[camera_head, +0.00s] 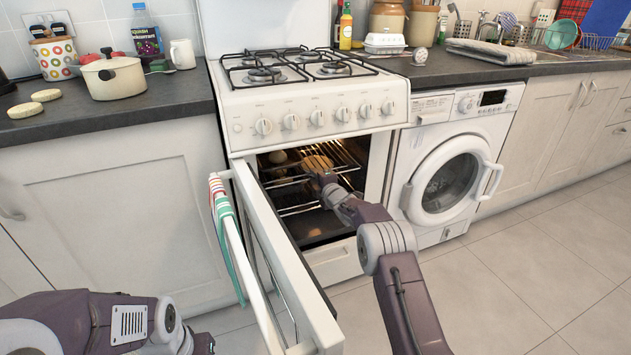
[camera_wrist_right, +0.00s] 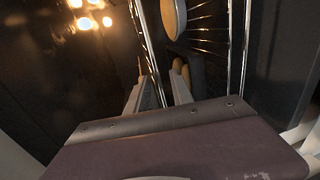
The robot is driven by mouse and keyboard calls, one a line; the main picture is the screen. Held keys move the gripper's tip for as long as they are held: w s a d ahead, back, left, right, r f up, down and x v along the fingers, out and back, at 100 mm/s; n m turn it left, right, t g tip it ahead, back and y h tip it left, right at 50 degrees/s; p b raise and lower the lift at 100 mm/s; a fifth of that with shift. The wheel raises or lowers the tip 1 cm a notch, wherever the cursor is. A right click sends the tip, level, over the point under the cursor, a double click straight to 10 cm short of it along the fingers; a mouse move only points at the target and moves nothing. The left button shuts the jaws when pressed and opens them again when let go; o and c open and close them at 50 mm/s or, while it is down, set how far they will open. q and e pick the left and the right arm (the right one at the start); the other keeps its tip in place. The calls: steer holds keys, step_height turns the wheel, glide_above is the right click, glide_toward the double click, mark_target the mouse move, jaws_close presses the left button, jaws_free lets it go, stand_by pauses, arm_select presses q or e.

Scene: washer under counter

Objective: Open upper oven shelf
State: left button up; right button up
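The oven (camera_head: 310,240) stands with its door (camera_head: 275,260) swung open to the left. Inside, the upper shelf (camera_head: 285,181) is a wire rack with a round tan item (camera_head: 318,161) on it. In the right wrist view, shiny rack bars (camera_wrist_right: 147,45) run up past the fingers, with the round item (camera_wrist_right: 174,16) beyond. My right gripper (camera_head: 322,180) is inside the oven at the front of the upper shelf. In its wrist view the fingers (camera_wrist_right: 164,88) stand apart, close to a bar; contact is unclear. My left arm is at bottom left, its gripper out of view.
A lower rack (camera_head: 300,209) sits below. A striped towel (camera_head: 226,235) hangs on the door handle. The washer (camera_head: 450,165) is right of the oven. The gas hob (camera_head: 300,68) is above. Open tiled floor (camera_head: 520,270) lies to the right.

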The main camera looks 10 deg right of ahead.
steer(key=shift+w, duration=0.1)
jaws_close()
steer(key=shift+f, duration=0.25)
stand_by(1.2)
